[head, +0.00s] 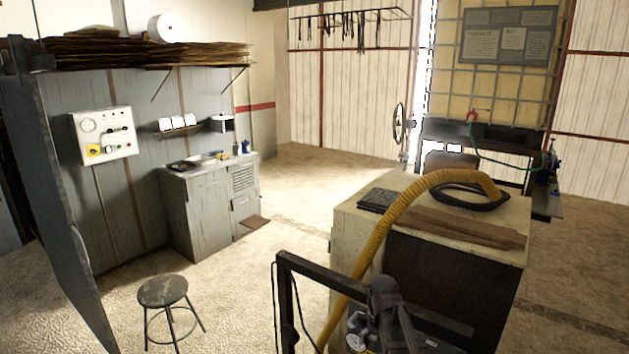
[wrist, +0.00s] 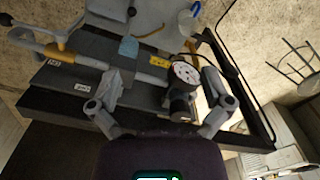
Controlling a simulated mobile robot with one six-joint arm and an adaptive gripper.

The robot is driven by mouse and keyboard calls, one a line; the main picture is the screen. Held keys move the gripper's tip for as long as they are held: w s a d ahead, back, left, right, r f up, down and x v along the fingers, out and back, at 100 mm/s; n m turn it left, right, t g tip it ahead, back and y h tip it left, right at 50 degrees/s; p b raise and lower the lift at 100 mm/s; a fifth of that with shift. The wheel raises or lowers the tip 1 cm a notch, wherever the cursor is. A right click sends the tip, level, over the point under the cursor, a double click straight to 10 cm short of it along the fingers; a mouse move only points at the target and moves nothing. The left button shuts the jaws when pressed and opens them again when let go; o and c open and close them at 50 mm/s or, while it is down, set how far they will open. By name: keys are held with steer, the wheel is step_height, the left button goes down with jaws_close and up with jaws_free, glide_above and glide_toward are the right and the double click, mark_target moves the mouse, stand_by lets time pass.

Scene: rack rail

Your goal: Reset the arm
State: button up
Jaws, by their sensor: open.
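My gripper (wrist: 160,85) shows in the wrist view with its two grey fingers spread wide apart. Nothing is held between them. Beyond the fingers is a dark platform with a round white-faced gauge (wrist: 186,72), a grey bar and yellow-handled tools (wrist: 58,52). I cannot tell how far below the fingers these lie. In the head view, part of my dark arm (head: 388,305) stands at the bottom centre, and my fingers cannot be made out there.
A cream cabinet (head: 357,232) with a yellow hose (head: 402,208) stands right of centre, close beyond my arm. A stool (head: 163,291) stands at lower left. A grey workbench (head: 205,212) is against the left wall. The floor (head: 240,290) between stool and cabinet is clear.

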steer(key=s+f+n+b, duration=0.2)
steer(key=s+f+b, duration=0.1)
steer(key=s, duration=0.8)
steer(key=shift+s+f, duration=0.35)
steer(key=shift+f, duration=0.4)
steer(key=shift+c, duration=0.2)
stand_by(0.4)
steer(key=c, duration=0.5)
steer(key=shift+c, duration=0.2)
